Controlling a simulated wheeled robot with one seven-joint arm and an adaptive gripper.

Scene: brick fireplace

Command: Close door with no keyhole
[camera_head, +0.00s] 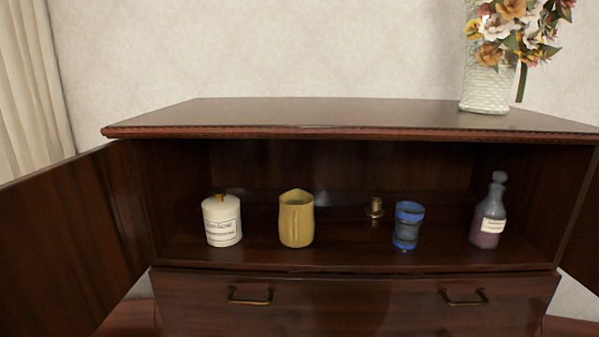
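A dark wooden cabinet (330,118) stands in front of me with its upper compartment open. Its left door (60,240) is swung wide open toward me and fills the left side of the view. Its right door (588,235) is also open; only a narrow strip shows at the right edge. I cannot make out a keyhole on either door; most of the right door is out of frame. My gripper is not in view.
On the shelf stand a white labelled jar (222,220), a yellow mug (296,218), a small brass object (374,208), a blue cup (408,225) and a stoppered bottle (489,212). A white flower vase (488,85) stands on top. Below is a drawer (355,310) with two handles.

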